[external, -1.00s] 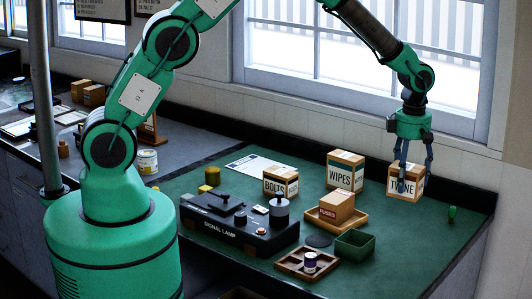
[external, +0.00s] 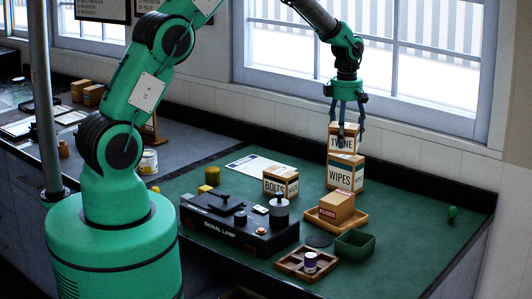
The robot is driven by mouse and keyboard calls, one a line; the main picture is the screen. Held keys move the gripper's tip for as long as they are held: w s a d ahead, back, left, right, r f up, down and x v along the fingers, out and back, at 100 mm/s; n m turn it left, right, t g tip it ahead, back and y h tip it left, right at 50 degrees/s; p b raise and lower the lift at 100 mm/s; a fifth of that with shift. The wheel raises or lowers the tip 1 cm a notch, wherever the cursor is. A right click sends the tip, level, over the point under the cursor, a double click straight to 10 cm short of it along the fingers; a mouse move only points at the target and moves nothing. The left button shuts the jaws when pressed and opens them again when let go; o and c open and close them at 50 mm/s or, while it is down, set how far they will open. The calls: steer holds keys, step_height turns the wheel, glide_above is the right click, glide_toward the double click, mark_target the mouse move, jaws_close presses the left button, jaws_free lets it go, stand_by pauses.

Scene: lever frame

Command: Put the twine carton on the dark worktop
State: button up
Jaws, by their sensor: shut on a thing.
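The twine carton (external: 342,143) is a small tan box with a white label reading TWINE. My gripper (external: 347,124) is shut on it from above, one finger at each side. In the picture it appears directly above the wipes carton (external: 345,174), its lower edge meeting that carton's top; I cannot tell whether they touch. The dark worktop (external: 193,153) is the dark grey counter at the left, beyond the green surface and partly hidden behind my arm.
On the green surface (external: 420,225) stand the bolts carton (external: 277,184), the fuses carton (external: 335,206) on a wooden tray, a signal lamp box (external: 235,226) and a green bin (external: 355,243). A paint can (external: 148,161) and wooden boxes (external: 93,95) are on the dark worktop.

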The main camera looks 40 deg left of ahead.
steer(key=w+a+n, duration=0.1)
steer(key=a+n, duration=0.2)
steer(key=a, duration=3)
steer(key=s+a+n, duration=0.1)
steer(key=s+a, duration=0.3)
steer(key=a, duration=0.6)
steer(key=s+a+b, duration=0.1)
steer(key=s+a, duration=0.2)
steer(key=a, duration=0.7)
steer(key=s+a+n, duration=0.1)
steer(key=s+a, duration=0.3)
steer(key=a, duration=0.6)
step_height(320, 180, down, 10)
steer(key=shift+d+r, duration=0.2)
steer(key=shift+w, duration=0.1)
steer(key=shift+w+a+f, duration=0.25)
steer(key=shift+w+a, duration=1.25)
steer(key=shift+w, duration=0.7)
steer(key=shift+w+a+f, duration=0.25)
steer(key=shift+w+a, duration=1.2)
steer(key=shift+w, duration=0.75)
steer(key=shift+w+a+f, duration=0.25)
steer(key=shift+w+a, duration=1.25)
steer(key=shift+w, duration=0.7)
steer(key=shift+f, duration=1.75)
